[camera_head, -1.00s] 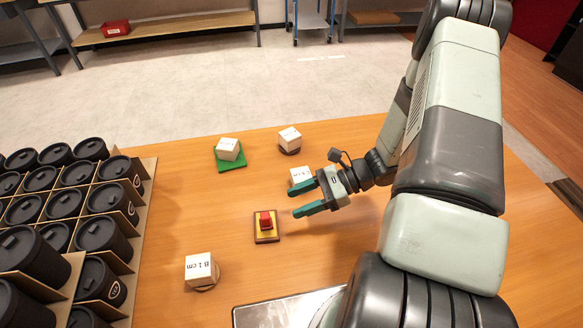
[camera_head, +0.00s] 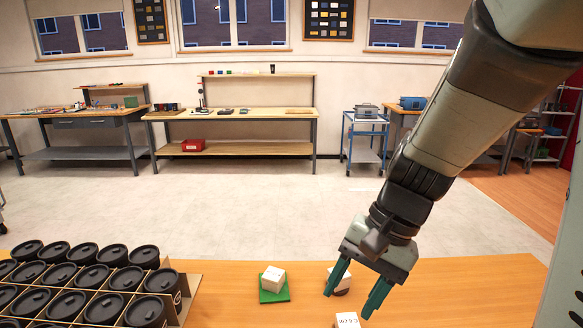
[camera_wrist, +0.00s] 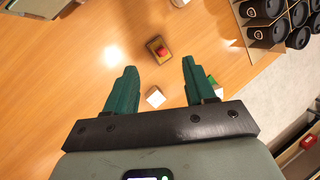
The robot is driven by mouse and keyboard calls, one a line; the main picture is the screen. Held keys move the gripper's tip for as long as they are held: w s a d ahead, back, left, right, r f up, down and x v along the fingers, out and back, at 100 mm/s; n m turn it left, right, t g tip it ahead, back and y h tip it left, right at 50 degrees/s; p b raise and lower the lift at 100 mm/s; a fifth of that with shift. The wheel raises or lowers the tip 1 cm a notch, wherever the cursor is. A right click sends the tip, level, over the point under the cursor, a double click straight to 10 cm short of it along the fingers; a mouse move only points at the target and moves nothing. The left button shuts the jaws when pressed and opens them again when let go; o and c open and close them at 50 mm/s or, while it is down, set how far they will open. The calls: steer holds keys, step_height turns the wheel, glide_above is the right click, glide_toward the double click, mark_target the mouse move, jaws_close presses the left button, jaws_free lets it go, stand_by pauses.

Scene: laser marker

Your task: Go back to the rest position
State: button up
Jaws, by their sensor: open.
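My gripper (camera_head: 350,301) is open and empty above the wooden table, its two green fingers pointing down. In the wrist view my gripper (camera_wrist: 158,66) has nothing between its fingers. A white cube (camera_head: 273,277) rests on a green pad (camera_head: 275,296), left of my gripper. A second white cube (camera_head: 333,274) is partly hidden behind a finger. A third white cube (camera_head: 347,321), with lettering, is cut off by the lower picture edge. In the wrist view a white cube (camera_wrist: 155,97) and a red button (camera_wrist: 162,53) on its base lie on the table below.
A divided crate (camera_head: 187,298) of black lidded cups stands on the table at left; it also shows in the wrist view. Workbenches (camera_head: 250,115) and a blue cart (camera_head: 366,135) stand far back by the wall. The air around my gripper looks clear.

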steer(key=s+d+r+n+t+h, duration=0.1)
steer(key=s+r+n+t+h, duration=0.3)
steer(key=s+r, duration=0.4)
step_height(320, 180, up, 4)
steer(key=shift+s+d+n+t, duration=0.35)
steer(key=shift+n+t, duration=0.35)
steer(key=shift+t, duration=0.5)
steer(key=shift+a, duration=0.1)
